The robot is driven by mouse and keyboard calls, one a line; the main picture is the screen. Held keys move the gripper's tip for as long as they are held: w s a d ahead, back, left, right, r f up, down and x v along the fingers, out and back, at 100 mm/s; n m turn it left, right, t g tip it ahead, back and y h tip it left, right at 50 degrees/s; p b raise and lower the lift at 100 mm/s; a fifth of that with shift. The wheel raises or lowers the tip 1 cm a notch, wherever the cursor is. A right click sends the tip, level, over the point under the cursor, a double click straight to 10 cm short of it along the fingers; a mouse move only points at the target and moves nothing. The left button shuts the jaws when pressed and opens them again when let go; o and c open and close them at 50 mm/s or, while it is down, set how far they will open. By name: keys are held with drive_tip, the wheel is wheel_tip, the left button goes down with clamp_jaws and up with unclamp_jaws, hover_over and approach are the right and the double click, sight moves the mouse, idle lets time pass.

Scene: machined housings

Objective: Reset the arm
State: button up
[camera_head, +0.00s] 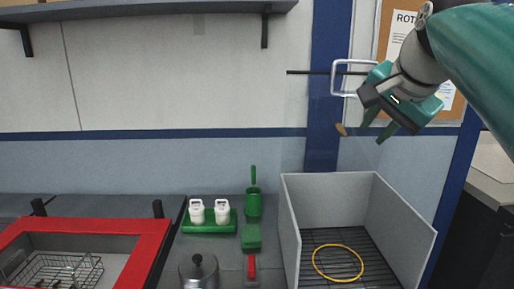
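My arm enters from the upper right in the head camera view. My gripper (373,131) hangs in the air at the right, above the grey open box (291,232). Its two green fingers point down and to the left and stand apart, with a gap between them. I see nothing held between them. A small brownish shape (341,129) shows just left of the fingers; I cannot tell what it is.
The grey box holds a yellow ring (338,262) on a dark rack. A shelf (150,9) runs along the top left.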

drive_tip(key=s+a+f+n, duration=0.2)
drive_tip(key=s+f, duration=0.3)
drive_tip(key=f, duration=0.5)
drive_tip(key=s+a+f+n+g, duration=0.1)
drive_tip(key=s+f+n, duration=0.3)
drive_tip(key=f, duration=0.7)
drive_tip(key=s+a+f+n+g, duration=0.1)
drive_tip(key=s+f+n, duration=0.3)
drive_tip(key=s+f, duration=0.4)
wheel_tip(320, 180, down, 2)
drive_tip(key=shift+a+f+h, duration=0.2)
drive_tip(key=shift+a+h, duration=0.1)
drive_tip(key=shift+a, duration=0.6)
